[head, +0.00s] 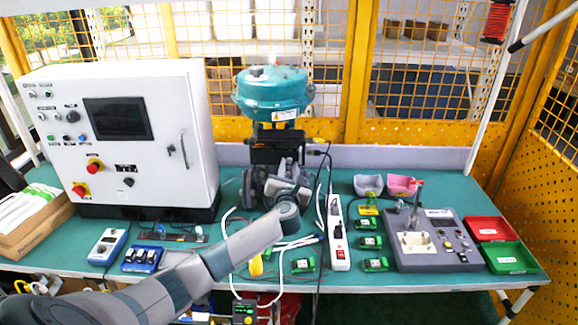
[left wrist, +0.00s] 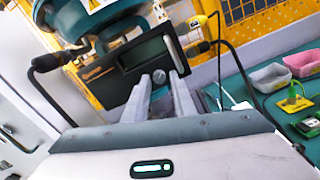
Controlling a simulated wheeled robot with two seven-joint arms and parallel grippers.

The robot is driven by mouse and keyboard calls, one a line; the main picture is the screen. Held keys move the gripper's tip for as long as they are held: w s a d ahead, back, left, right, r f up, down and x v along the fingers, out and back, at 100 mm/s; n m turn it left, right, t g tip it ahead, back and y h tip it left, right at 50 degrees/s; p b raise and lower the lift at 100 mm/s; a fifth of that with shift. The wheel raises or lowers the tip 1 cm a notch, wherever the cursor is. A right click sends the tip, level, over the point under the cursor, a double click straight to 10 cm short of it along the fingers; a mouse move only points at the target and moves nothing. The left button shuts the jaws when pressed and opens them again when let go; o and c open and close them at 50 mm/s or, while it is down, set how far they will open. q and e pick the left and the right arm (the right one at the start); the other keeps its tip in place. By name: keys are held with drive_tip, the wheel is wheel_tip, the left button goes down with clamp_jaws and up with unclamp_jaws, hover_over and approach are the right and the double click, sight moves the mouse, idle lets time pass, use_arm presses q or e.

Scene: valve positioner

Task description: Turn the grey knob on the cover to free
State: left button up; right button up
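The valve positioner (head: 278,143) is a black box under a teal actuator (head: 273,92) in the middle of the bench. In the head view my left gripper (head: 285,168) is in front of the positioner and hides the knob. My right gripper is not in view.
A white control cabinet (head: 135,135) stands left of the positioner. Black cables run beside the positioner. A white power strip (head: 338,238), green modules (head: 369,242), a grey test box (head: 430,240) and red and green trays (head: 508,258) lie to the right.

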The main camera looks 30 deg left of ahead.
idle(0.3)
use_arm(q)
clamp_jaws()
